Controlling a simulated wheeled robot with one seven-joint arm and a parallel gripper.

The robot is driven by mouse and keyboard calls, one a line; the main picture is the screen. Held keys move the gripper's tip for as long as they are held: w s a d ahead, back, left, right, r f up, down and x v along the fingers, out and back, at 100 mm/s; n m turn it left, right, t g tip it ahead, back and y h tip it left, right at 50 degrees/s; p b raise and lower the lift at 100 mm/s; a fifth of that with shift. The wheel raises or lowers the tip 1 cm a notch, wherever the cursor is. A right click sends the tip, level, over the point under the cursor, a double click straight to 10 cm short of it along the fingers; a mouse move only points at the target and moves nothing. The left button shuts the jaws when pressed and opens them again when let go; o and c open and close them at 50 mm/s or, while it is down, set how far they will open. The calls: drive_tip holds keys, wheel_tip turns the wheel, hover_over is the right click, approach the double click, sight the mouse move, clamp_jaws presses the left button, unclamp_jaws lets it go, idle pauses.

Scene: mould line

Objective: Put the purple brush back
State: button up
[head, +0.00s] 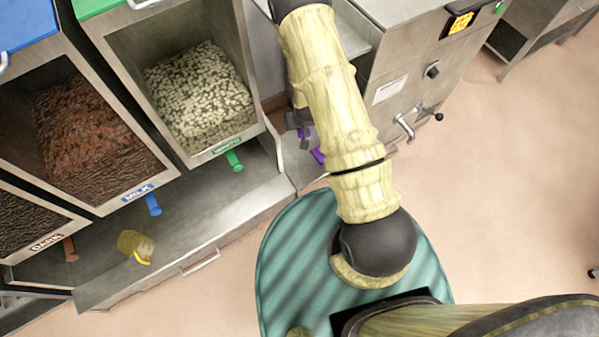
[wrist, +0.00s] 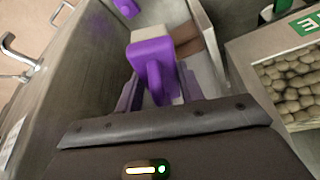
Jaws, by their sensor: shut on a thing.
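My gripper (wrist: 158,88) is shut on the purple brush (wrist: 153,62), which sits between the two fingers in the wrist view. The brush has a purple body and handle, with a pale block at its far side. It is beside a narrow metal-walled space with brown pieces in it (wrist: 187,38); I cannot tell whether it touches anything there. In the head view my gripper (head: 302,122) is partly hidden behind my arm, between the white-chip bin and the steel machine. A second purple piece (wrist: 127,8) shows at the top of the wrist view, and a purple piece (head: 318,155) shows below my gripper in the head view.
A yellow item (head: 135,245) lies on the steel ledge. The steel machine (head: 425,60) has a lever tap. Open floor lies right.

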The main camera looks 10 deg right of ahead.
drive_tip(key=b+x, duration=0.1)
drive_tip(key=b, duration=0.2)
drive_tip(key=b+x, duration=0.2)
drive_tip(key=b, duration=0.1)
drive_tip(key=shift+w+a, duration=0.1)
drive_tip(key=shift+w, duration=0.3)
drive_tip(key=b+x, duration=0.2)
drive_tip(key=b, duration=0.6)
drive_tip(key=shift+w+f, duration=0.2)
drive_tip(key=shift+w, duration=0.05)
wheel_tip(320, 180, down, 3)
drive_tip(key=b, duration=1.4)
drive_tip(key=shift+f+b, duration=0.1)
drive_tip(key=shift+b, duration=0.25)
drive_tip(key=shift+r, duration=0.2)
